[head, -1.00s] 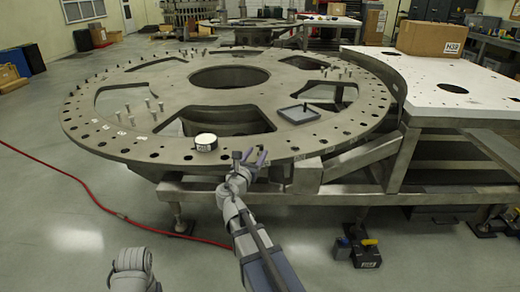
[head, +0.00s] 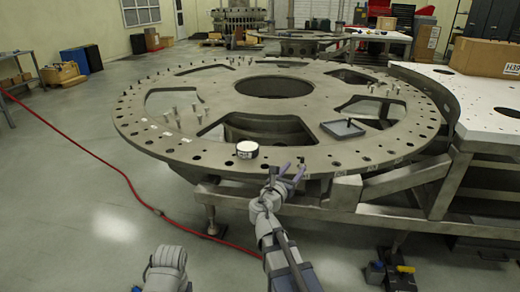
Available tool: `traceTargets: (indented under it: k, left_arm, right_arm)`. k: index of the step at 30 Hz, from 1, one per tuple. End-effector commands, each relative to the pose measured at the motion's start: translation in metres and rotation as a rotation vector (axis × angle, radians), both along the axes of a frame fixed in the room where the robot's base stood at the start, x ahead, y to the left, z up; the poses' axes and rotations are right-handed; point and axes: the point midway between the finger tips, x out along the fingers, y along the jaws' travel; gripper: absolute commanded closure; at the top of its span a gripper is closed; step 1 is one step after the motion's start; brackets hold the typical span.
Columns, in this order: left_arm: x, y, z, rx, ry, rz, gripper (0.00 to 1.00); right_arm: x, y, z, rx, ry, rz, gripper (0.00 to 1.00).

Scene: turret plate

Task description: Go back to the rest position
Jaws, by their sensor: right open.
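My right gripper (head: 287,172) is open and empty at the near edge of the turret plate, its fingers pointing toward the rim. My right arm reaches up to it from the bottom of the head view. The turret plate (head: 190,147) is a large grey metal ring with holes around its rim and several wide cutouts. A small round white-topped can (head: 247,149) with a dark side stands on its near rim, left of my right gripper and apart from it. Part of my left arm shows at the bottom left; its gripper is not in view.
A shallow grey tray (head: 342,129) lies on the plate, right of centre. Several upright pins stand on the plate. A white perforated table with a cardboard box (head: 486,57) is at the right. A red cable (head: 110,167) crosses the floor at left. Open floor lies in front and left.

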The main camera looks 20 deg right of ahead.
Motion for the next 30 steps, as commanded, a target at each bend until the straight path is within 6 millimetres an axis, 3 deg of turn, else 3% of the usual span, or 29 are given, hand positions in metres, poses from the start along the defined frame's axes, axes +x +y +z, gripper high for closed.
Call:
traceTargets:
  k: [5, 8, 10, 14, 19, 24, 30]
  left_arm:
    - [0.0, 0.0, 0.009, 0.0, 0.0, 0.0, 0.5]
    - [0.0, 0.0, 0.032, 0.0, 0.0, 0.0, 0.5]
    - [0.0, 0.0, 0.056, 0.0, 0.0, 0.0, 0.5]
    - [0.0, 0.0, 0.101, 0.0, 0.0, 0.0, 0.5]
    - [0.0, 0.0, 0.153, 0.0, 0.0, 0.001, 0.5]
    - [0.0, 0.0, 0.187, 0.0, 0.0, 0.001, 0.5]
    - [0.0, 0.0, 0.203, 0.0, 0.0, 0.001, 0.5]
  right_arm:
    - [-0.003, 0.004, 0.003, 0.053, -0.026, -0.008, 0.47]
    - [-0.012, 0.017, 0.008, 0.242, -0.118, -0.046, 0.47]
    - [-0.024, 0.035, 0.006, 0.459, -0.216, -0.106, 0.47]
    - [-0.056, 0.087, -0.007, 0.91, -0.388, -0.307, 0.47]
    - [-0.115, 0.177, -0.023, 1.379, -0.517, -0.713, 0.47]
    - [-0.174, 0.256, -0.022, 1.584, -0.541, -1.12, 0.47]
    - [-0.215, 0.303, -0.015, 1.621, -0.531, -1.392, 0.47]
